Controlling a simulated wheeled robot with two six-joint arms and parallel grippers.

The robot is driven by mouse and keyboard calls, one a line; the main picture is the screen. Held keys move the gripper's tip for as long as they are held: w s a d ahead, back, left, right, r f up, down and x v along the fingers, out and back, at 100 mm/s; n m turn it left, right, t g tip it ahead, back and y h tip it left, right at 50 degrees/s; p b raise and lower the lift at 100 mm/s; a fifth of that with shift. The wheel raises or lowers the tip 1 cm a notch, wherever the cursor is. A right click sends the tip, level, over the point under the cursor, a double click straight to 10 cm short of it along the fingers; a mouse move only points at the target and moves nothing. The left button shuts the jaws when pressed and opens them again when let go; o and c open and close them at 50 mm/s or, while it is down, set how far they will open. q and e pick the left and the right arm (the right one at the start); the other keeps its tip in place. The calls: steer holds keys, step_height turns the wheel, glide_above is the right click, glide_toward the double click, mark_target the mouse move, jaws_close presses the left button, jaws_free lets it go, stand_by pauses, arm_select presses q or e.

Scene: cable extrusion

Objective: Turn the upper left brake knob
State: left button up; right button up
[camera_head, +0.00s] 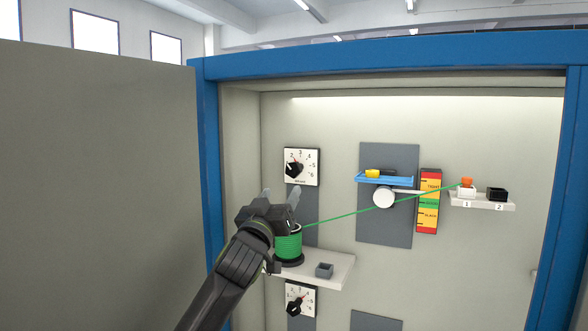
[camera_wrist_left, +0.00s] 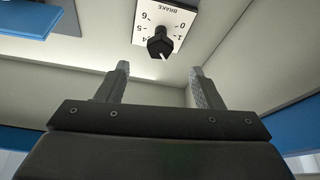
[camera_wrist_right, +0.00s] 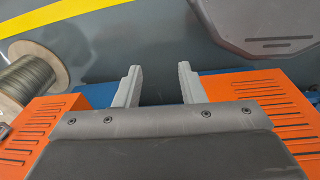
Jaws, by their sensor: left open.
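The upper left brake knob (camera_head: 294,169) is black and sits on a white numbered dial plate (camera_head: 312,158) on the cabinet's back wall. In the left wrist view the knob (camera_wrist_left: 160,46) shows beyond my fingertips, with a white pointer mark. My left gripper (camera_head: 280,197) is open and empty, below and left of the knob in the head view and apart from it. It also shows in the left wrist view (camera_wrist_left: 160,72). My right gripper (camera_wrist_right: 160,70) is open and empty in the right wrist view. It does not show in the head view.
A green spool (camera_head: 288,245) stands on a shelf (camera_head: 325,271), just below my left gripper. A green line runs right from it past a white roller (camera_head: 384,197). A lower dial knob (camera_head: 294,306) is under the shelf. The blue frame (camera_head: 207,150) bounds the opening.

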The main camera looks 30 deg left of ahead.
mark_target(292, 172)
arm_select(q)
steer(key=p+x, duration=0.2)
steer(key=x, duration=0.7)
steer(key=shift+r, duration=0.1)
steer(key=shift+p+x, duration=0.5)
steer(key=shift+x, duration=0.4)
arm_select(e)
steer(key=shift+w+d+r, duration=0.1)
steer(key=shift+w+r, duration=0.1)
steer(key=shift+r, duration=0.65)
steer(key=shift+w+r, duration=0.2)
steer(key=shift+r, duration=0.65)
arm_select(q)
steer(key=c, duration=0.9)
steer(key=shift+c, duration=0.3)
arm_select(e)
steer(key=shift+f, duration=0.15)
